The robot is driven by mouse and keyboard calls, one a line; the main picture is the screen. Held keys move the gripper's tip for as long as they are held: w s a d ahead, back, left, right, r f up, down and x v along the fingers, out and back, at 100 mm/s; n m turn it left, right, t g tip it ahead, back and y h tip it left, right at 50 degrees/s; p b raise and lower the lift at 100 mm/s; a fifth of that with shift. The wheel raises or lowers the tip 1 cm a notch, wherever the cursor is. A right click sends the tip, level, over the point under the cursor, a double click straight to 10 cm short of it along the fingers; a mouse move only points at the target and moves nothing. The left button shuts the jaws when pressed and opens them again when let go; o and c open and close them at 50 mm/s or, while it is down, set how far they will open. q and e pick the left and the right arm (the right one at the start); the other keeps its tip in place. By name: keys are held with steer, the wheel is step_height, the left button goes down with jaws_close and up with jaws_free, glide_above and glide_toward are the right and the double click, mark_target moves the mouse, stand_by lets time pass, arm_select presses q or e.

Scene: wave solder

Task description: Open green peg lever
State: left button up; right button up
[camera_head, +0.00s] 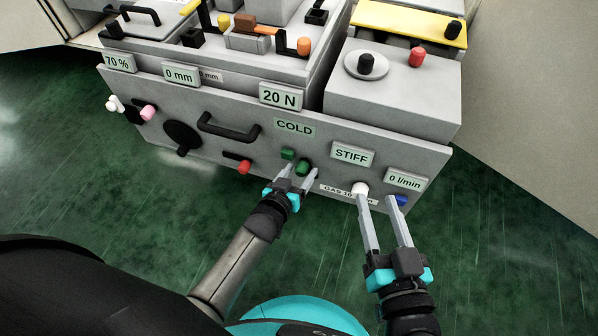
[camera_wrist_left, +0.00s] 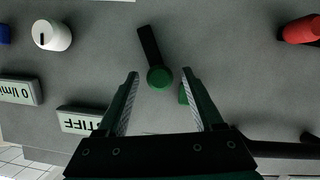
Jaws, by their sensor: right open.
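The green peg lever is a black bar with a round green peg (camera_head: 303,166) on the grey front panel, below the COLD label. In the left wrist view the green peg (camera_wrist_left: 159,77) lies between the fingertips, with the bar (camera_wrist_left: 148,45) running up from it. My left gripper (camera_head: 298,172) is open, one finger on either side of the peg; it also shows in the left wrist view (camera_wrist_left: 162,74). I cannot tell whether a finger touches it. A small green square (camera_head: 287,154) sits beside the peg. My right gripper (camera_head: 376,194) is open in front of the panel's right part.
A white knob (camera_head: 360,187) and a blue knob (camera_head: 401,200) are near my right fingertips. A red knob (camera_head: 244,167) and a black handle (camera_head: 228,130) are left of the green peg. The green floor (camera_head: 130,210) in front of the panel is clear.

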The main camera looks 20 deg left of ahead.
arm_select(q)
jaws_close()
stand_by(0.3)
stand_by(0.9)
